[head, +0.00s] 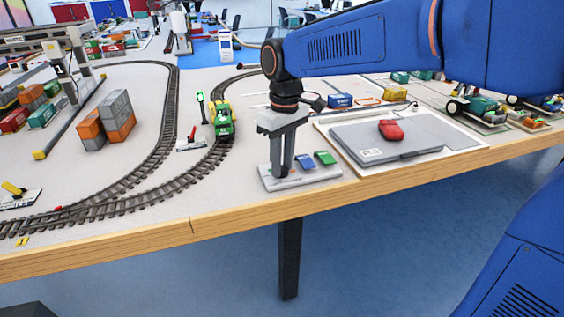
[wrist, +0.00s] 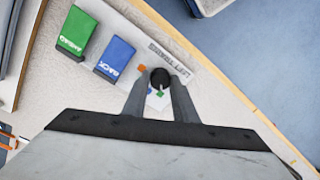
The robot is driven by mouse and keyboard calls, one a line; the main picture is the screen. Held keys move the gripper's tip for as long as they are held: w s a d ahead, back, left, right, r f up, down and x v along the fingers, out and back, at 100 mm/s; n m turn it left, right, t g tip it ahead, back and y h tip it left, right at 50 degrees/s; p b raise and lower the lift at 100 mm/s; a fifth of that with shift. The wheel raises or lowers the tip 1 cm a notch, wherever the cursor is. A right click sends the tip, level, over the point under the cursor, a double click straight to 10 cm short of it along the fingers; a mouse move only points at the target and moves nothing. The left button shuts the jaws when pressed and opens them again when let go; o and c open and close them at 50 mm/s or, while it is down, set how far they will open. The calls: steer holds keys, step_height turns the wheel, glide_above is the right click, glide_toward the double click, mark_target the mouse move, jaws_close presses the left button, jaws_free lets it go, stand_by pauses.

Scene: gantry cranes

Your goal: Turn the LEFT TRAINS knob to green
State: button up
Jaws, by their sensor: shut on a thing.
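My gripper (head: 282,170) points down at a light control plate (head: 282,184) by the table's front edge. In the wrist view its two fingers (wrist: 160,88) are shut on the round black knob (wrist: 160,77), one finger on each side. A LEFT TRAINS label (wrist: 172,57) lies just beyond the knob. Other coloured marks are partly hidden by the fingers. In the head view the knob is hidden behind the fingers.
A blue BACK button (wrist: 115,58) and a green AHEAD button (wrist: 77,31) sit on the same plate. A grey slab with a red object (head: 391,130) lies to the right. A green train (head: 223,122) stands on the track behind, near a signal lit green (head: 201,96).

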steer(key=shift+m, duration=0.6)
steer(key=o, duration=1)
steer(key=shift+o, duration=0.2)
steer(key=shift+r, duration=0.1)
step_height(320, 180, up, 17)
steer(key=shift+w+d, duration=0.3)
steer(key=shift+d, duration=0.05)
steer(key=shift+r, duration=0.1)
